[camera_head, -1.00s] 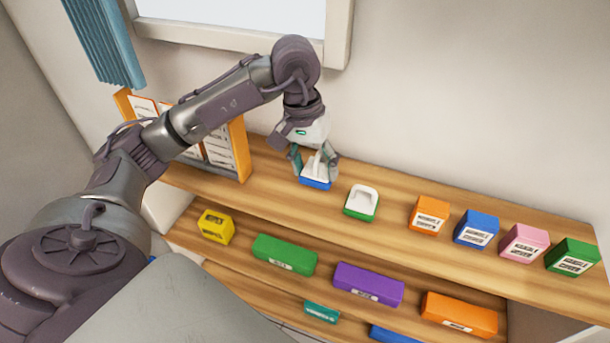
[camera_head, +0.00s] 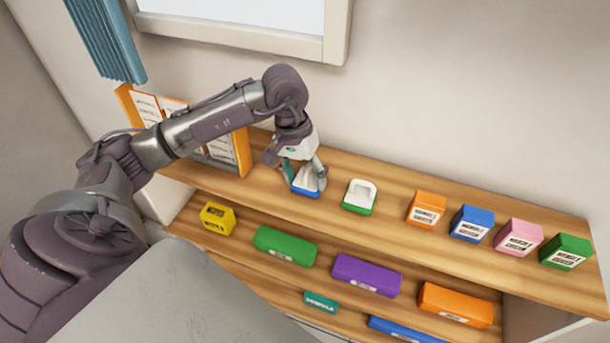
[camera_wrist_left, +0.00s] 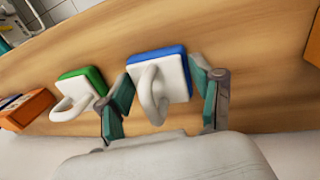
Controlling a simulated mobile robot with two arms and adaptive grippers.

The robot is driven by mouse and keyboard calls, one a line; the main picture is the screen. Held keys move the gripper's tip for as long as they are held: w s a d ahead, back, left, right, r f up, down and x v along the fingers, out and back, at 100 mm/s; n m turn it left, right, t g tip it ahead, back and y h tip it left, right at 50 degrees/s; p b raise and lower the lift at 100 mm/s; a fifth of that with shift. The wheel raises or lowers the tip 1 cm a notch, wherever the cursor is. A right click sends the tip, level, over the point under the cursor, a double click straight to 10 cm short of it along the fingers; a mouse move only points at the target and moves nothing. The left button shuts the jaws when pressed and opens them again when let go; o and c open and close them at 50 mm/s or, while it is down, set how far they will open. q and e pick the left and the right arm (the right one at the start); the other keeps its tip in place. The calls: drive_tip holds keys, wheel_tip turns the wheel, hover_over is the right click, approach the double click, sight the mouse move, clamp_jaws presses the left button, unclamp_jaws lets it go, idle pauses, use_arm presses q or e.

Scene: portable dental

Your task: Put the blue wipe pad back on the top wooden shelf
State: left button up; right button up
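The blue wipe pad (camera_head: 305,192), a blue base with a white looped handle, sits on the top wooden shelf (camera_head: 400,240), left of a similar green pad (camera_head: 360,197). My left gripper (camera_head: 306,178) is over the blue pad, with its fingers to either side. In the left wrist view, the fingers (camera_wrist_left: 163,105) are spread, with the pad (camera_wrist_left: 158,72) and its handle between them. Gaps show between the fingers and the handle; whether the right finger touches the pad's edge I cannot tell. My right gripper is not in view.
Orange, blue, pink and green labelled boxes (camera_head: 470,224) stand right of the pads. An orange-framed rack (camera_head: 243,148) stands close on the left. The wall rises behind the shelf. Lower shelves hold several coloured boxes (camera_head: 366,276).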

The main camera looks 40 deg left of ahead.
sight(296, 177)
use_arm(q)
drive_tip(key=shift+o, duration=1.4)
drive_tip(key=shift+r+p, duration=0.25)
drive_tip(key=shift+p, duration=0.05)
drive_tip(key=shift+a+r+b, duration=0.1)
drive_tip(key=shift+r+b, duration=0.2)
drive_tip(key=shift+b, duration=0.05)
wheel_tip(296, 177, up, 11)
drive_tip(key=a+b, duration=0.2)
drive_tip(key=shift+s+b, duration=0.25)
drive_tip(key=shift+b, duration=0.05)
